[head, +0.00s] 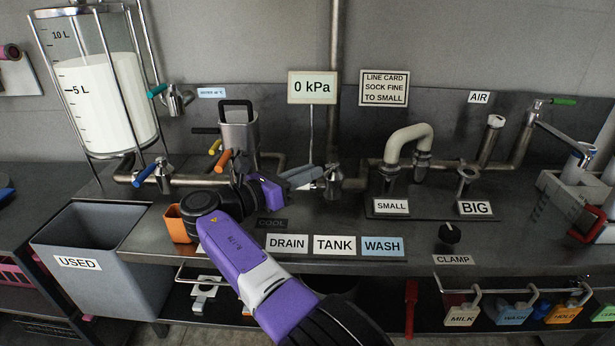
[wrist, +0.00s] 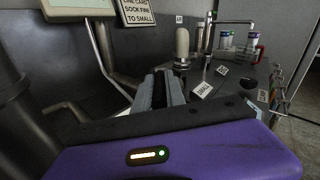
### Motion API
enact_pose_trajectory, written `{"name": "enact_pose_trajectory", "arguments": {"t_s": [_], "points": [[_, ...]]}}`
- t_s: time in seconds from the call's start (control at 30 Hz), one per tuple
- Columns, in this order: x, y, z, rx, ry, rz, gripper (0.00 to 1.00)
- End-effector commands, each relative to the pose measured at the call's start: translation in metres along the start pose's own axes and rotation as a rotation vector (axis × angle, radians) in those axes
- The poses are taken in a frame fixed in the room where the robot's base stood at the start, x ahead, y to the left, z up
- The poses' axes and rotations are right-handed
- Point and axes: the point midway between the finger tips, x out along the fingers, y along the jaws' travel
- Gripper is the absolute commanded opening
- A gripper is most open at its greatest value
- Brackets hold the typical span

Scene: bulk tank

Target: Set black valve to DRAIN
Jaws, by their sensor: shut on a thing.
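The valve body (head: 333,178) stands on the pipe right of the gauge post in the head view, behind the DRAIN (head: 287,243), TANK (head: 335,245) and WASH (head: 382,246) labels. My gripper (head: 304,178) reaches it from the left, its grey fingers close together beside the valve body. In the wrist view my gripper (wrist: 163,88) has a narrow dark strip between its fingers, which looks like the black handle. The fingers hide most of the handle, so its exact angle is unclear.
Orange, yellow and black levers (head: 205,130) sit by a steel jug (head: 238,130) behind my arm. A 0 kPa gauge (head: 312,88) stands above the valve. A curved hose (head: 405,140) is to the right. A black CLAMP knob (head: 450,233) is on the front right.

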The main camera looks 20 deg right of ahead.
Motion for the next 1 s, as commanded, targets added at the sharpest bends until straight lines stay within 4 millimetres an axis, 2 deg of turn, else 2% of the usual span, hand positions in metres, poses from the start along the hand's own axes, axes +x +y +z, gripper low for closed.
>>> {"name": "enact_pose_trajectory", "arguments": {"t_s": [0.27, 0.3, 0.4, 1.0], "points": [[0.0007, -0.0004, -0.0009, -0.001, 0.002, -0.002, 0.00], [0.0007, -0.0004, -0.0009, -0.001, 0.003, -0.002, 0.19], [0.0008, -0.0004, -0.0008, -0.001, 0.002, -0.001, 0.37], [0.0004, -0.0004, 0.0008, 0.000, 0.000, 0.008, 0.37]]}}
